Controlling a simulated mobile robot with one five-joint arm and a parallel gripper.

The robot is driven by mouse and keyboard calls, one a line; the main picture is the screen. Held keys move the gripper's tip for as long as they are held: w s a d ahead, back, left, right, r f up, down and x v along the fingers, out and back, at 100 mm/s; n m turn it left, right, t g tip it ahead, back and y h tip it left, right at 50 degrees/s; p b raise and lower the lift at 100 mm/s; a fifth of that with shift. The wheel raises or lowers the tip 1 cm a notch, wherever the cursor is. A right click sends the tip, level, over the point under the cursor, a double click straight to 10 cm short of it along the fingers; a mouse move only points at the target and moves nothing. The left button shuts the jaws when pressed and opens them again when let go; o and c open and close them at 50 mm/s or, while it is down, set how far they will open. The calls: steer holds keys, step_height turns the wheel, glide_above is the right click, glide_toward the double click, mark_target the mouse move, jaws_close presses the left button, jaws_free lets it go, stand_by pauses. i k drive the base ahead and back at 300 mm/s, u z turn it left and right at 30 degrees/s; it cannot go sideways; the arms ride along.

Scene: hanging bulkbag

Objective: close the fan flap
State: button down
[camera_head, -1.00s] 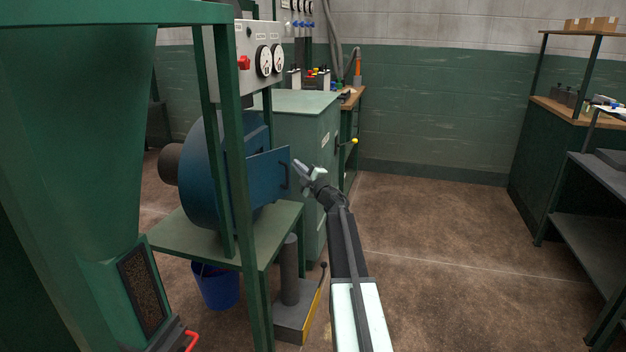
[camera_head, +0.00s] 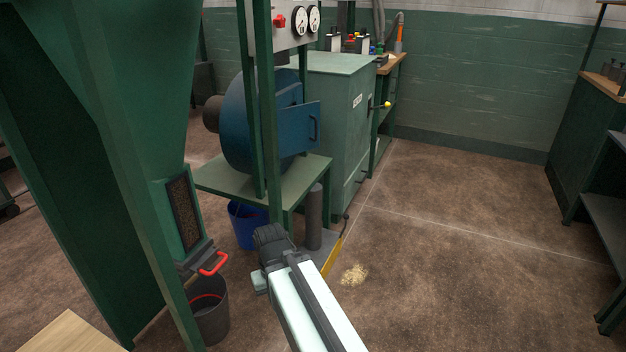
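The fan (camera_head: 240,120) is a round blue housing on a green stand, left of centre. Its flap (camera_head: 297,129) is a flat blue plate reaching out to the right of the housing, with a dark upright handle (camera_head: 314,130) near its free edge. I cannot tell whether the flap sits fully against the outlet. My arm comes up from the bottom centre and ends in a dark joint below the stand, well apart from the flap. My gripper's fingers do not show; they are hidden or out of view. Nothing touches the handle.
A green stand (camera_head: 215,178) carries the fan, and a thin green post crosses in front. A green cabinet (camera_head: 345,110) stands behind. A green hopper with a red handle (camera_head: 213,264) is at left. A pale spill (camera_head: 354,274) lies on the floor. The floor at right is clear.

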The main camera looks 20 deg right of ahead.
mark_target(299, 127)
steer(key=k, duration=0.4)
steer(key=u, duration=2.8)
steer(key=k, duration=1.3)
steer(key=z, duration=1.9)
steer(key=i, duration=1)
